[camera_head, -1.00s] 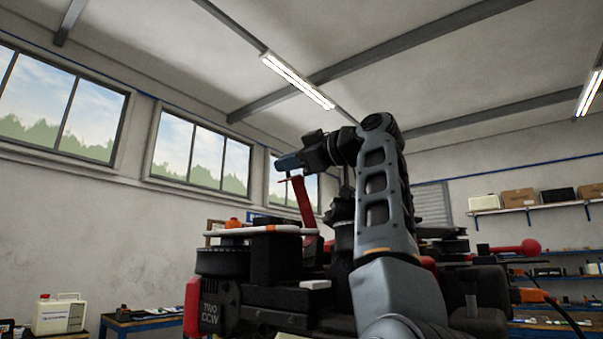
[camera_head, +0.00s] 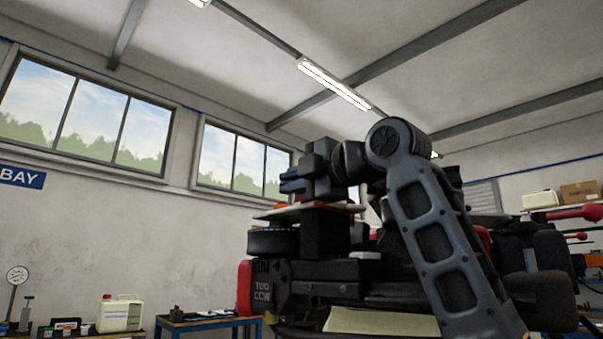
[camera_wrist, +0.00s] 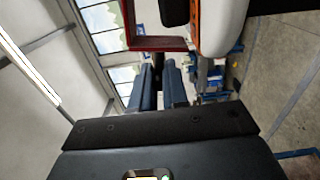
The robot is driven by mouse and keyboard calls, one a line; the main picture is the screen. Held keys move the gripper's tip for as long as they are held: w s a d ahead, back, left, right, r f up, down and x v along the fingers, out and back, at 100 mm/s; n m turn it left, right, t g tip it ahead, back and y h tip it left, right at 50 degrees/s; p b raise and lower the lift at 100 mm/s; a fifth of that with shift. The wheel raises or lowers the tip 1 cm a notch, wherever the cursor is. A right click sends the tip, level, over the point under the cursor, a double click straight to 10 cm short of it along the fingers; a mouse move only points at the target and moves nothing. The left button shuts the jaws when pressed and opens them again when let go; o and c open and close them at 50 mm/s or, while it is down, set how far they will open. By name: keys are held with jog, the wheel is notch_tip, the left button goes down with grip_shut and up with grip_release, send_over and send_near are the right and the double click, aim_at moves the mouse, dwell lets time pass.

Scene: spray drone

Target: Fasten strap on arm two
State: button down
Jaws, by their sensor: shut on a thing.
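Arm two of the drone, with a black block marked "TWO CCW" (camera_head: 263,291), is in the lower middle of the head view. The red strap (camera_wrist: 158,43) shows just beyond the fingertips as a bent band beside the white piece (camera_wrist: 220,22). My gripper is shut on it, though the exact grip is hard to see. In the head view the strap is mostly hidden.
A workbench (camera_head: 208,322) and a white canister (camera_head: 119,314) stand at the left by the wall. Red-knobbed parts (camera_head: 590,213) stick out at the right. The air left of the gripper is free.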

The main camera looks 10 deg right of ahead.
jog(key=shift+s+a+f+n+b, duration=0.15)
jog(key=shift+f+n, duration=0.2)
jog(key=shift+f, duration=0.2)
jog(key=shift+s+a+f+n+b, duration=0.1)
jog(key=shift+f+n+b, duration=0.05)
jog(key=shift+f+n, duration=0.35)
jog(key=shift+s+a+f+n+b, duration=0.15)
jog(key=shift+f+n, duration=0.1)
jog(key=shift+f, duration=0.35)
jog(key=shift+w+f, duration=0.1)
jog(key=c, duration=1.2)
grip_release()
jog(key=shift+o, duration=0.2)
jog(key=v, duration=0.8)
jog(key=shift+w, duration=0.1)
